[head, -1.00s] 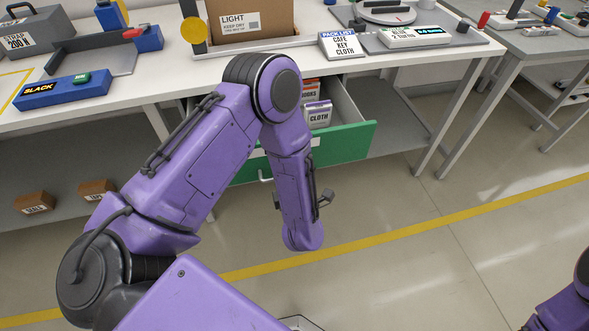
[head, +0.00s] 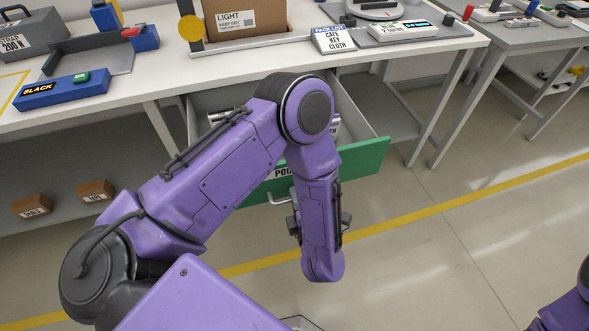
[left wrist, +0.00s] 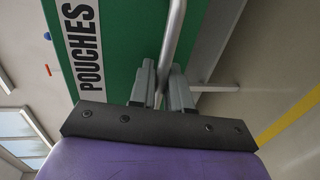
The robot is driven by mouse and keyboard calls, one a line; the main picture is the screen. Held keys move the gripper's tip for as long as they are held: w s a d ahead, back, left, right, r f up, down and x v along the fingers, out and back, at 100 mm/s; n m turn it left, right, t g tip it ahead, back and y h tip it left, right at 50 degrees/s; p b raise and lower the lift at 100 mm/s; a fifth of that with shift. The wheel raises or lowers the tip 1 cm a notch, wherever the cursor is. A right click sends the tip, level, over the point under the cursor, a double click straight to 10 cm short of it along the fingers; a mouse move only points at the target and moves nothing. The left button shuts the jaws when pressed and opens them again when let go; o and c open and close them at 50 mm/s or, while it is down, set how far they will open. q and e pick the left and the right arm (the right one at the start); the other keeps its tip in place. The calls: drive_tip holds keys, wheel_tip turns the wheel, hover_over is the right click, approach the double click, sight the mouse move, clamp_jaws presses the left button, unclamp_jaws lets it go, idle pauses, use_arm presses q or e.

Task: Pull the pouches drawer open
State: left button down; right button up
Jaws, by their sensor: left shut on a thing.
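The pouches drawer (head: 362,160) has a green front and stands pulled out from under the white table. Its POUCHES label (left wrist: 88,45) shows in the left wrist view; in the head view my arm covers most of it. The drawer's grey metal bar handle (left wrist: 174,30) runs between the fingers of my left gripper (left wrist: 162,78), which is shut on it. In the head view part of the handle (head: 278,199) shows beside my forearm, which hides the fingertips. My right gripper is out of view.
The white table (head: 165,85) above carries a cardboard box (head: 245,18), a pack list sign (head: 333,40) and a blue SLACK block (head: 62,91). Two small brown boxes (head: 95,190) sit on the lower shelf. The floor in front of the drawer is clear.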

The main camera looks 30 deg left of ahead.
use_arm(q)
drive_tip(key=shift+s, duration=0.1)
drive_tip(key=c, duration=1.3)
unclamp_jaws()
drive_tip(key=shift+a, duration=0.1)
drive_tip(key=v, duration=1)
drive_tip(key=shift+s+d+b, duration=0.1)
drive_tip(key=shift+d+b, duration=0.15)
drive_tip(key=shift+b, duration=0.15)
